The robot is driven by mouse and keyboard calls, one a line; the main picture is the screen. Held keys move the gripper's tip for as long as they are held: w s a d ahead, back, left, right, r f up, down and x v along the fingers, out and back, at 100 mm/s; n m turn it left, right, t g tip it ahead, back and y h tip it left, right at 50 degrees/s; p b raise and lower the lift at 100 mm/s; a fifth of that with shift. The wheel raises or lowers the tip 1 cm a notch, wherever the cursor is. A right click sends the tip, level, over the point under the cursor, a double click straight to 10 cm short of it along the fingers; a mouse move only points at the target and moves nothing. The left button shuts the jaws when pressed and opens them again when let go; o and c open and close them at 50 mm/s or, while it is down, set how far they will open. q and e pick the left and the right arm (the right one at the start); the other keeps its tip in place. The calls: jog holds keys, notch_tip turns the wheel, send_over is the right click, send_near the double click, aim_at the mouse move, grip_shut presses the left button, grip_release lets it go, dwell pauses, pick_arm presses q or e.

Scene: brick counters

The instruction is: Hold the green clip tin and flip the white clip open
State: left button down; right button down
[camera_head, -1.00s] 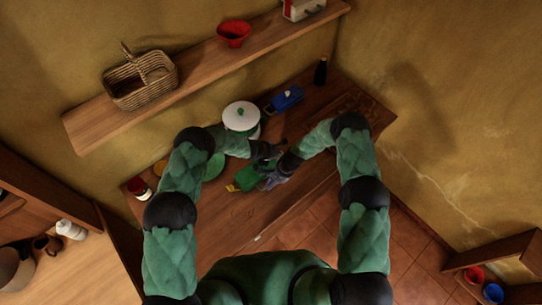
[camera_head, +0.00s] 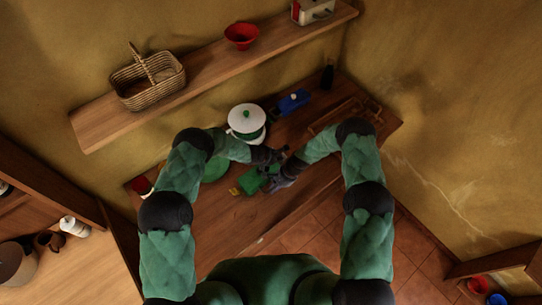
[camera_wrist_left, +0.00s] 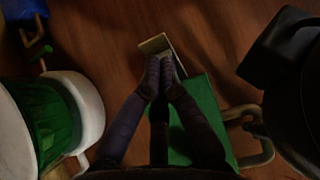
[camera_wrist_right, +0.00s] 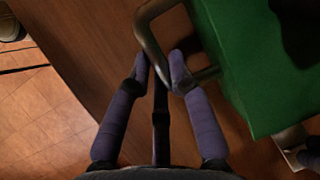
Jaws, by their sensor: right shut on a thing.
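The green clip tin (camera_head: 251,181) lies on the wooden counter in the head view. The left wrist view shows its green side (camera_wrist_left: 208,110), with the pale white clip (camera_wrist_left: 155,44) standing out at its far end. My left gripper (camera_wrist_left: 160,70) has its fingertips together right at the clip; I cannot tell whether they touch it. My right gripper (camera_wrist_right: 160,68) is shut on the tin's looped handle (camera_wrist_right: 150,25), beside the green body. In the head view both grippers partly hide the tin.
A white-lidded pot (camera_head: 246,120) stands close behind my left forearm. A blue tin (camera_head: 293,102), a dark bottle (camera_head: 327,76) and a wooden rack (camera_head: 345,112) are farther back. A green plate (camera_head: 216,168) lies left, near a red jar (camera_head: 142,186). The counter's front edge is close to my right gripper.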

pick_arm(q)
jog(key=v, duration=1.1)
pick_arm(e)
jog(key=shift+w, duration=0.1)
jog(key=c, duration=1.1)
grip_release()
jog(key=shift+o, duration=0.2)
